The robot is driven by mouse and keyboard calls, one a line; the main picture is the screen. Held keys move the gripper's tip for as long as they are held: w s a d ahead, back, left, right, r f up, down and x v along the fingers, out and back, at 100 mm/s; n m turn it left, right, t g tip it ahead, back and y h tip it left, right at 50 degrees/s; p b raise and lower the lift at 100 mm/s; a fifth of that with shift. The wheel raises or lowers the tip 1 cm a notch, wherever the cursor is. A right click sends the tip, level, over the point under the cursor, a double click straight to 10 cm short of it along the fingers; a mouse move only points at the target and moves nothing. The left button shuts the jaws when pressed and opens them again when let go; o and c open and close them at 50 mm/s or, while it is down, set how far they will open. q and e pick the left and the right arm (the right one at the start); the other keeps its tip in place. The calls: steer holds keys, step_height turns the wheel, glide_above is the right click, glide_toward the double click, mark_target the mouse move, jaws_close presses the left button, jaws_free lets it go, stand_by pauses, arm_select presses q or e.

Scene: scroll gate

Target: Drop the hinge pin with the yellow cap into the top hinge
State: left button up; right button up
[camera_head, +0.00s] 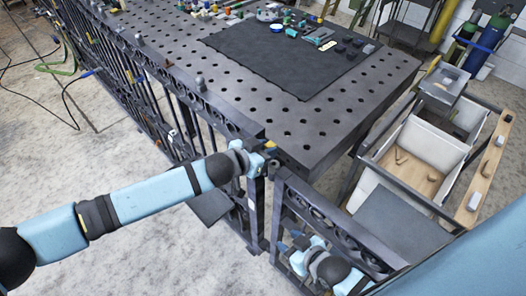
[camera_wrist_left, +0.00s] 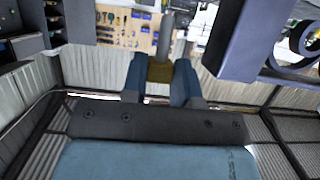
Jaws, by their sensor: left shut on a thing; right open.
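My left gripper (camera_head: 262,160) is at the gap between two scroll panels, near the table's front corner. It is shut on the hinge pin's yellow cap (camera_head: 270,145). In the left wrist view the yellow-brown cap (camera_wrist_left: 159,72) sits between the two blue fingers, and the grey pin (camera_wrist_left: 166,38) extends beyond it. The gate (camera_head: 335,222) with dark scroll rings stands right of the post (camera_head: 255,205). The top hinge is largely hidden by the gripper; I cannot tell whether the pin is touching it. My right gripper (camera_head: 303,252) is open, low beside the gate and partly behind its bars.
The perforated steel table (camera_head: 240,80) stands behind the fence, with a black mat (camera_head: 290,55) and small parts on it. A cart with white bins (camera_head: 425,150) stands to the right. Bare floor (camera_head: 120,160) lies in front of the fence.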

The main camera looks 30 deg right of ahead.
arm_select(q)
steer(key=shift+b+x, duration=0.7)
steer(key=shift+x, duration=0.35)
steer(key=shift+f+b, duration=1.2)
steer(key=shift+b, duration=0.15)
jaws_close()
steer(key=shift+p, duration=0.35)
steer(key=shift+f+b, duration=0.95)
steer(key=shift+f, duration=0.9)
steer(key=o, duration=1.1)
jaws_free()
steer(key=shift+c, duration=0.2)
